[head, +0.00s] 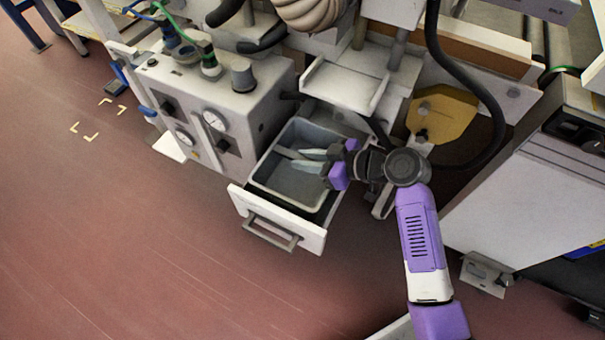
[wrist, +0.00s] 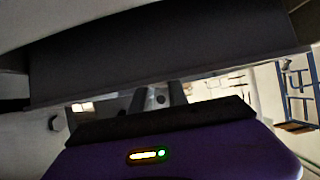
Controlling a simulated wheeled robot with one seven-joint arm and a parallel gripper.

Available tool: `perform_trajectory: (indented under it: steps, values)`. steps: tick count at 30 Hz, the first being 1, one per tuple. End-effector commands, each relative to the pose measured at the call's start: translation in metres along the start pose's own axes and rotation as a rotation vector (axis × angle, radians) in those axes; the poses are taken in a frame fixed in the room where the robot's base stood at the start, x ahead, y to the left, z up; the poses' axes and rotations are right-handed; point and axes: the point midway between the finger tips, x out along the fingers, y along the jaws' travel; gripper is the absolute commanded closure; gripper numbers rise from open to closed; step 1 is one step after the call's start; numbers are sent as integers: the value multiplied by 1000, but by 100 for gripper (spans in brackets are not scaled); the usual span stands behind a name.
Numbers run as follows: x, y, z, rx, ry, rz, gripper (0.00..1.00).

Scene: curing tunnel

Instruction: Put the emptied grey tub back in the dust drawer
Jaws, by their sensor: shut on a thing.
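The grey tub (head: 290,182) sits in the open dust drawer (head: 268,214), with its pale rim showing and its visible inside empty. The drawer is pulled out from below the machine, its white front and dark handle facing the lower left. My gripper (head: 298,158) reaches in from the right, with its fingers over the tub. It is shut on the tub, though the exact contact is hard to see. In the wrist view, the fingers (wrist: 155,98) are partly hidden behind the dark edge of my gripper's body. I cannot tell whether the tub rests fully on the drawer floor.
A white control box with gauges (head: 213,122) stands close at the drawer's left. A white ledge (head: 345,82) overhangs behind the drawer. A yellow plate (head: 440,115) and a black hose are at the right, near my arm.

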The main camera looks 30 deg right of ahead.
Motion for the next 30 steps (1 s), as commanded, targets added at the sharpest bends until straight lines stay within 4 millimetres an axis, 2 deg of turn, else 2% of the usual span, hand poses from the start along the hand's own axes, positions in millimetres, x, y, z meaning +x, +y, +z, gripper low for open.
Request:
perform_trajectory:
  steps: [14, 25, 26, 28, 29, 30]
  values:
    - [24, 0, 43, 0, 1, 0, 100]
    - [26, 0, 47, -1, 2, 1, 100]
    - [26, 0, 47, -1, 1, 1, 76]
    - [26, 0, 46, -1, 1, 1, 63]
    - [26, 0, 46, -1, 1, 1, 58]
    - [26, 0, 46, -1, 1, 1, 58]
